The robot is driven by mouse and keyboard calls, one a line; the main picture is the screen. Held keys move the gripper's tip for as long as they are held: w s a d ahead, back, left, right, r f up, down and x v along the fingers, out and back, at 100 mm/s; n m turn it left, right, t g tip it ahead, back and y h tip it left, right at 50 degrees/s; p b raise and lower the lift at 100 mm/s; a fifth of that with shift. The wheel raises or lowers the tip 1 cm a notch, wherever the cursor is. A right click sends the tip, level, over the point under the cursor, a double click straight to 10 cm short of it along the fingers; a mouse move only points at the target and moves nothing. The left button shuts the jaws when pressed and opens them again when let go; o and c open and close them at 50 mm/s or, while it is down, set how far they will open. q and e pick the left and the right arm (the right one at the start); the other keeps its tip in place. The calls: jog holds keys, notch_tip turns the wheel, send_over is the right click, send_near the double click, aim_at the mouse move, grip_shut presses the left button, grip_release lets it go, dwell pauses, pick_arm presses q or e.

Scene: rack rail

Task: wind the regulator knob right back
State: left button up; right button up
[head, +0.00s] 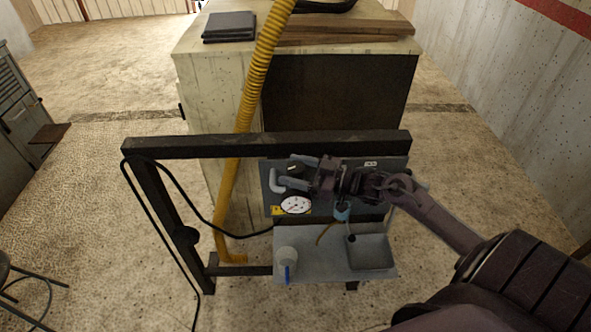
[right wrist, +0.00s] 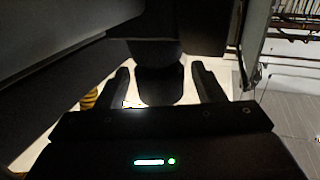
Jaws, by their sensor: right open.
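A grey panel (head: 268,200) hangs on a dark frame and carries a round white gauge (head: 295,205). My right gripper (head: 292,171) is in front of the panel just above the gauge, its fingers pointing left. It is open. In the right wrist view a dark rounded thing (right wrist: 158,86), seemingly the regulator knob, shows between the two spread fingers (right wrist: 163,88). Light gaps show on both sides of it, so the fingers look apart from it. In the head view the gripper hides most of it. My left gripper is out of view.
A dark bar (head: 265,146) runs across above the panel. Below is a grey shelf (head: 325,262) with a white container (head: 287,256) and a square tray (head: 371,251). A yellow hose (head: 255,85) and a black cable (head: 235,236) pass at the left. A cabinet (head: 340,85) stands behind.

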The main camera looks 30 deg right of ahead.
jog(key=b+v, duration=0.1)
jog(key=v, duration=0.6)
jog(key=shift+s+d, duration=0.2)
jog(key=shift+s, duration=0.05)
